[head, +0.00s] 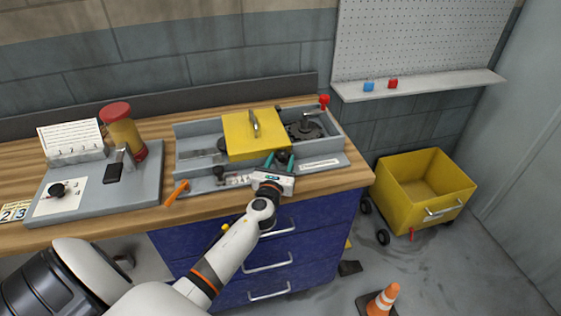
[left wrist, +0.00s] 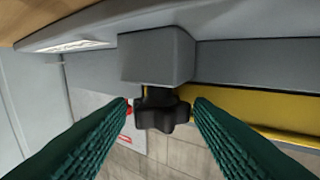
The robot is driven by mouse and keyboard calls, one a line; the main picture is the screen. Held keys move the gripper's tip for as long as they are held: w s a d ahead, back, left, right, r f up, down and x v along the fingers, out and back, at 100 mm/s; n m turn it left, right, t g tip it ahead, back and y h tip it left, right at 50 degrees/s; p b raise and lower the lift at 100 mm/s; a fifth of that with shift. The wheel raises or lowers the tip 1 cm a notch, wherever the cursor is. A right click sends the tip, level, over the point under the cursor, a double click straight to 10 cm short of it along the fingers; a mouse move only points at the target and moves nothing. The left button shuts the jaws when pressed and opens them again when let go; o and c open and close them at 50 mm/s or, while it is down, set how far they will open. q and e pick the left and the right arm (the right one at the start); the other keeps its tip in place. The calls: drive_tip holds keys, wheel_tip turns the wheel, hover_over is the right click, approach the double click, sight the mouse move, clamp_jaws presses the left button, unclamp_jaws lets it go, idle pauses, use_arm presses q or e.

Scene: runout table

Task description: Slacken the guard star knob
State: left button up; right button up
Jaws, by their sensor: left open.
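The black star knob (left wrist: 162,112) sits on the underside of a grey block (left wrist: 157,57) in the left wrist view. My left gripper (left wrist: 162,105) is open, with one green ribbed fingertip on each side of the knob. I cannot tell whether either fingertip touches it. In the head view my left gripper (head: 278,164) is at the front of the grey machine, by the yellow guard (head: 246,146). The knob is hard to make out there, a small dark shape by the fingers. My right gripper is not in view.
The grey machine bed (head: 195,130) stands on the wooden bench (head: 335,183). An orange lever (head: 177,192) sticks out at its front left and a red knob (head: 324,101) stands at its back right. A grey board (head: 140,191) lies left. A yellow bin (head: 420,190) stands right.

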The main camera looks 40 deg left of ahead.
use_arm(q)
drive_tip(key=shift+c, duration=0.6)
drive_tip(key=c, duration=0.6)
